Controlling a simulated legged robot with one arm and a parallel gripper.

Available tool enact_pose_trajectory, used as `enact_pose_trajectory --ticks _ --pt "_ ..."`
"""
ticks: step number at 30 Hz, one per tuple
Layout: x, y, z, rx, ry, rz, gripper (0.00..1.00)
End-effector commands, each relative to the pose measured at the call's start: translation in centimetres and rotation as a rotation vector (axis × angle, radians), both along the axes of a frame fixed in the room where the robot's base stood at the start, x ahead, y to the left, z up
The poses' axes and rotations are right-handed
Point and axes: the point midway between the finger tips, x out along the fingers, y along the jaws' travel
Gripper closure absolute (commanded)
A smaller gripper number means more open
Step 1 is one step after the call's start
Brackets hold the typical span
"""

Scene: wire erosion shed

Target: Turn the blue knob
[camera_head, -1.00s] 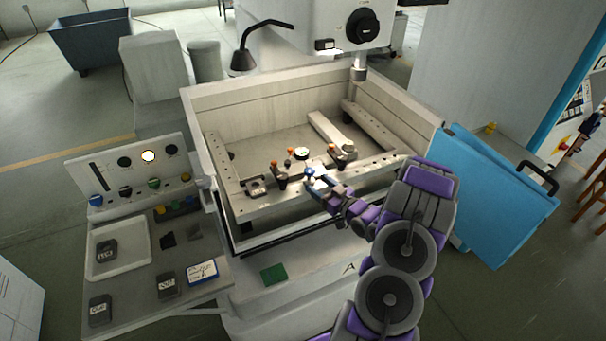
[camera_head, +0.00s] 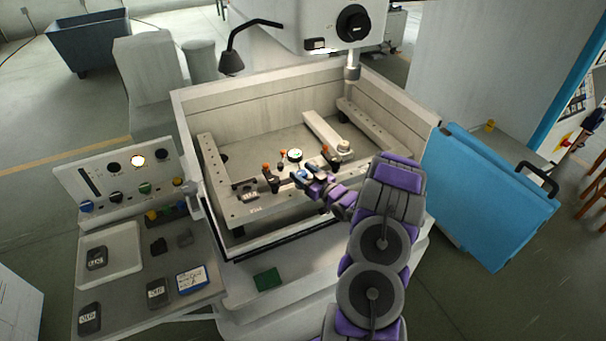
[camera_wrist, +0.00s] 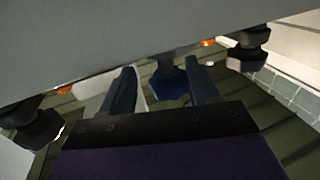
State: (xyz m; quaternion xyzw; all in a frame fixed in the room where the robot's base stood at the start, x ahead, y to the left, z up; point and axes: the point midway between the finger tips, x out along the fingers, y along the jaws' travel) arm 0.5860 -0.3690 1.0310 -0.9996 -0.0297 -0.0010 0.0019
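A blue knob (camera_wrist: 170,84) shows in the wrist view between the two fingers of my gripper (camera_wrist: 163,80). The fingers are apart. A gap shows on the knob's left, while the right finger looks close to it; I cannot tell whether they touch. In the head view my gripper (camera_head: 306,175) is over the front rail of the machine tank (camera_head: 270,205), where it largely hides the knob. Another blue knob (camera_head: 87,206) is at the left end of the control panel's lower row, far from my gripper.
Orange-topped clamps (camera_head: 269,180) stand on the rail left of my gripper, close to a round dial (camera_head: 295,155). A lamp (camera_head: 231,62) hangs over the tank's back left. A blue door panel (camera_head: 490,200) stands on the right. The side shelf (camera_head: 135,300) holds small dark boxes.

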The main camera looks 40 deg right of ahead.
Motion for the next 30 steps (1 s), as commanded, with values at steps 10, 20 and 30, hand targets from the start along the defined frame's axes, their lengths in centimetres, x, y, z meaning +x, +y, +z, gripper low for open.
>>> enact_pose_trajectory --ticks 10,20,30 --pt "0.01 0.65 0.11 -0.004 0.002 0.0 0.73" --pt "0.01 0.44 0.08 -0.002 0.001 0.002 0.9" --pt "0.02 0.35 0.06 -0.002 0.001 0.001 0.9"
